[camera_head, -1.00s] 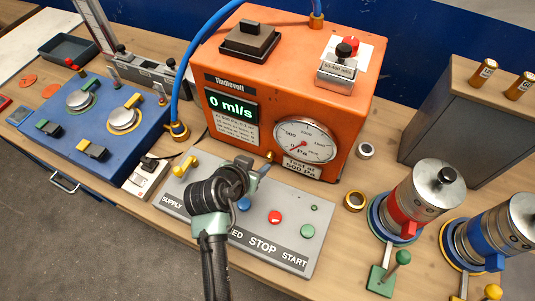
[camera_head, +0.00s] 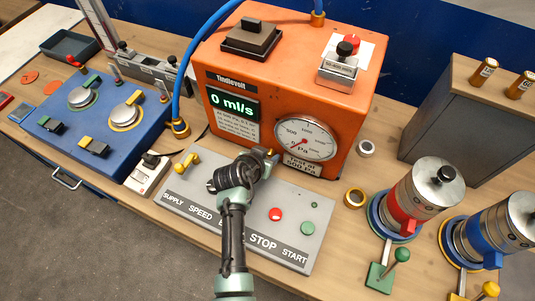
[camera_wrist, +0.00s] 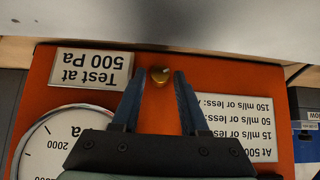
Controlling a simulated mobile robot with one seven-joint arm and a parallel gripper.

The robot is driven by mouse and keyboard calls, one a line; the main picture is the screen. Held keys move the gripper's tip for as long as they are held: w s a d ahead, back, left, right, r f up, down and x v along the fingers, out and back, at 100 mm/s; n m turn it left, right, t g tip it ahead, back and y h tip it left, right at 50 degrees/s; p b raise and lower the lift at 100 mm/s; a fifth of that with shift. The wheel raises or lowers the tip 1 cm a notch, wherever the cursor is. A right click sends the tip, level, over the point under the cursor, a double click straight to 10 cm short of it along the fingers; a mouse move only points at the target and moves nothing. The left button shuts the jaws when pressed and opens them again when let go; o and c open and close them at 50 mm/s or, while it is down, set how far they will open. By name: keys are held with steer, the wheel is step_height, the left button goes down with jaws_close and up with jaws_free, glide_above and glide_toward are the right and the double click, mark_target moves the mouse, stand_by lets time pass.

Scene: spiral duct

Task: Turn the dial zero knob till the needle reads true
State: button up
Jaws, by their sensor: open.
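The small brass knob (camera_wrist: 160,74) sits on the orange box's front face. In the wrist view it lies between the tips of my gripper (camera_wrist: 159,82), whose two blue fingers are open; whether they touch it I cannot tell. In the head view my gripper (camera_head: 268,157) is at the box front, just left of the dial, and largely hides the knob. The white Pa dial (camera_head: 306,138) has a short red needle pointing to the lower left; its exact reading is too small to tell. The dial is partly in the wrist view (camera_wrist: 52,145), upside down, needle out of sight.
The orange box (camera_head: 290,70) shows "0 ml/s" on its screen (camera_head: 234,105). Below my arm is a grey control panel (camera_head: 185,205) with a yellow lever, a red button and a green button. A "Test at 500 Pa" label (camera_head: 302,165) sits under the dial.

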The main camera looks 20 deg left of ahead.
jaws_close()
